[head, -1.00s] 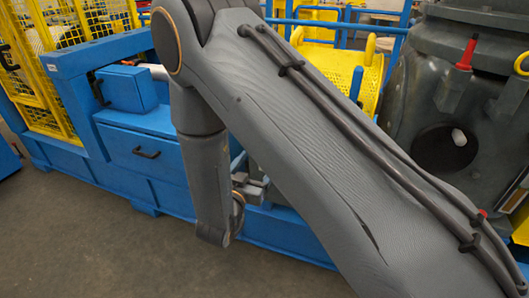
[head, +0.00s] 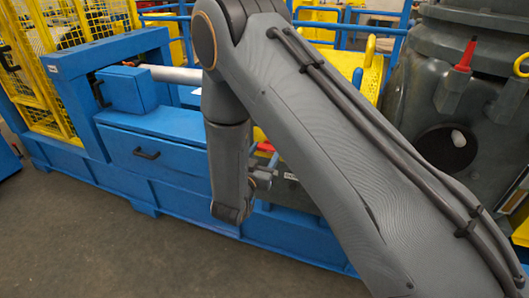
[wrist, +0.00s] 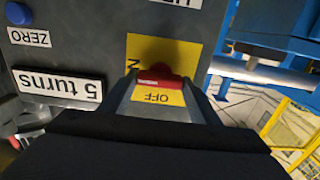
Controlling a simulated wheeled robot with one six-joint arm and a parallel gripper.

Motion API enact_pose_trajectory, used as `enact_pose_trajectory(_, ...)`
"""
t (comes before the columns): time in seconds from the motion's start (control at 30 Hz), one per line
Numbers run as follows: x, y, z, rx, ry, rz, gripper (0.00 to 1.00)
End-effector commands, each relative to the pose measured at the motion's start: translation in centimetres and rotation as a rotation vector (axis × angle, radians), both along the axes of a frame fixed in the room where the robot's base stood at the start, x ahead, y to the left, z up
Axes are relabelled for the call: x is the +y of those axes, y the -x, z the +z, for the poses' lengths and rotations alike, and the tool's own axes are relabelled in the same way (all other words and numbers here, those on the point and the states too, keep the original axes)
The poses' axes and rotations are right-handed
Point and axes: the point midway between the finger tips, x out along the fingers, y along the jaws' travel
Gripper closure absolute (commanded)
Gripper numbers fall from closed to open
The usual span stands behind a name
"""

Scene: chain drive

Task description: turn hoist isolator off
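The hoist isolator shows in the wrist view as a red handle (wrist: 158,78) on a yellow plate (wrist: 188,55). The picture is upside down: "OFF" reads just below the handle, and an "N" shows at its left. The handle lies across the picture. My gripper (wrist: 160,92) has one finger at each end of it. The handle seems to fill the gap, but I cannot tell whether the fingers press on it. In the head view my gripper (head: 267,172) is partly hidden by my arm, and the isolator cannot be made out.
The grey panel carries a "5 turns" label (wrist: 58,86), a "ZERO" label (wrist: 30,38) and a blue button (wrist: 18,13). A blue machine frame (head: 180,155) runs behind my arm. A grey housing (head: 430,95) stands at right. The floor (head: 90,235) at front left is clear.

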Motion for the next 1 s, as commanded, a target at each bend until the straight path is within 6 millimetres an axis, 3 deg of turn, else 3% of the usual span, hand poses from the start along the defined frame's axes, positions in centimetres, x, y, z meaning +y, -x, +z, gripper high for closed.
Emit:
enact_pose_trajectory(0.47,0.09,0.04,0.12,0.030,0.083,0.001,0.66)
enact_pose_trajectory(1.0,0.20,0.06,0.15,0.189,0.523,0.002,0.66)
